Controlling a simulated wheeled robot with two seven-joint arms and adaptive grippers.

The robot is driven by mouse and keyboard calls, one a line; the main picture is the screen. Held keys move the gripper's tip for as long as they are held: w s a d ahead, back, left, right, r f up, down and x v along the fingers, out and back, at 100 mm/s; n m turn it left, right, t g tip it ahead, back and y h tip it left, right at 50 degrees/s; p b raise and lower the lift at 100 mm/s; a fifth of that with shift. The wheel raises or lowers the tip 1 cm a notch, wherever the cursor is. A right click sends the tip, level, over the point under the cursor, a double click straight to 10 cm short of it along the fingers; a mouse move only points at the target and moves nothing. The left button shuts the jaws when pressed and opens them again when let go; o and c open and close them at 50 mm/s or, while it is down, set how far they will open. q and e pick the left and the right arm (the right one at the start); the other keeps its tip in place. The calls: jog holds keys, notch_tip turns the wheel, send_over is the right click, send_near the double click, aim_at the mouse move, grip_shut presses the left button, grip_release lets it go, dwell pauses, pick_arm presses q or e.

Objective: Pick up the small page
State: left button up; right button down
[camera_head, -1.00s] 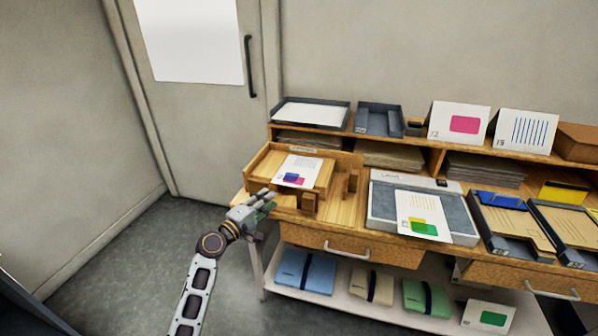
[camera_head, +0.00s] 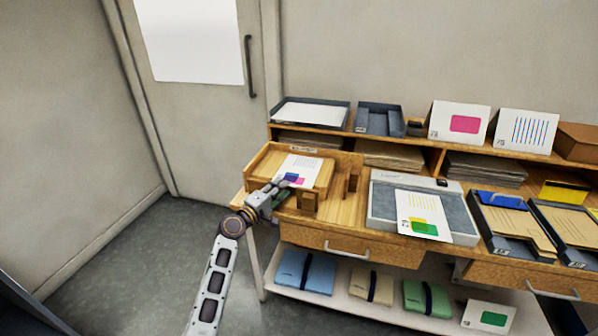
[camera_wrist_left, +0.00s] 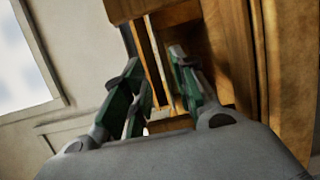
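The small page (camera_head: 299,166), white with thin lines and a blue and pink patch, lies on a wooden stand (camera_head: 262,166) at the left end of the table. My left gripper (camera_head: 283,188) is at the front edge of the stand, close to the page's near edge. In the left wrist view its two green-padded fingers (camera_wrist_left: 155,88) are apart, with a thin pale edge between and beyond them. I cannot tell whether that edge is the page or the board, and no contact is clear. My right gripper is not in view.
Small wooden blocks (camera_head: 308,200) stand at the stand's right front. Grey trays (camera_head: 484,215) are farther right. The floor left of the table is clear.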

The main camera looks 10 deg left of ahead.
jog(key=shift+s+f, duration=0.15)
